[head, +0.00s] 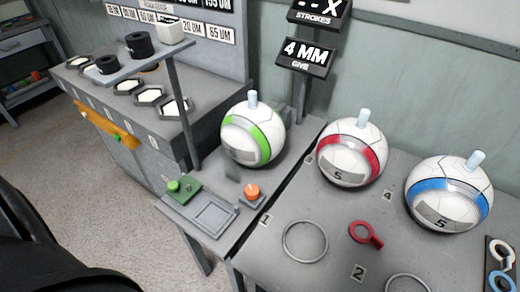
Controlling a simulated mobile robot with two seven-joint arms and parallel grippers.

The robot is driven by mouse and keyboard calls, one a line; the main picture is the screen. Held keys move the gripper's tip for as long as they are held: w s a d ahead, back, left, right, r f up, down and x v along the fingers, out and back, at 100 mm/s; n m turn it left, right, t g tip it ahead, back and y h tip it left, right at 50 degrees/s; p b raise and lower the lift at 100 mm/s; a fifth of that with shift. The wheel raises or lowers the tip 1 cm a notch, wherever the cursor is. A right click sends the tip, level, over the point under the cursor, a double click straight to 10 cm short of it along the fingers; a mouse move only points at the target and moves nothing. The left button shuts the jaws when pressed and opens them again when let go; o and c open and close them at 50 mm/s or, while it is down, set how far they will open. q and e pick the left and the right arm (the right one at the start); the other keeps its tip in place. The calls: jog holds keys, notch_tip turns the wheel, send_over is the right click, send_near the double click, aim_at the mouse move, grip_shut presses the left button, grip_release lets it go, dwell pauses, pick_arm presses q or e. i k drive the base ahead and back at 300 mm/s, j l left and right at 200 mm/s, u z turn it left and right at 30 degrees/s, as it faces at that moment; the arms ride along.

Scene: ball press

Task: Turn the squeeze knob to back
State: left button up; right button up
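No knob carries a readable squeeze label, so I cannot tell which one is meant. An orange knob (252,190) stands on a small grey base at the right side of the small grey table (232,228). A green round knob (173,185) sits on a green block (186,191) at that table's left side. A white ball with a green band (251,139) stands behind them. The direction either knob points is too small to read. Neither of my grippers shows in the head view.
A ball with a red band (376,150) and one with a blue band (434,184) stand on the right table (330,262). Rings (305,259) and a red tool (366,234) lie there. A post with a shelf (183,95) rises left of the green-banded ball.

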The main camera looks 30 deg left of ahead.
aim_at(251, 193)
jog(key=u, duration=1.05)
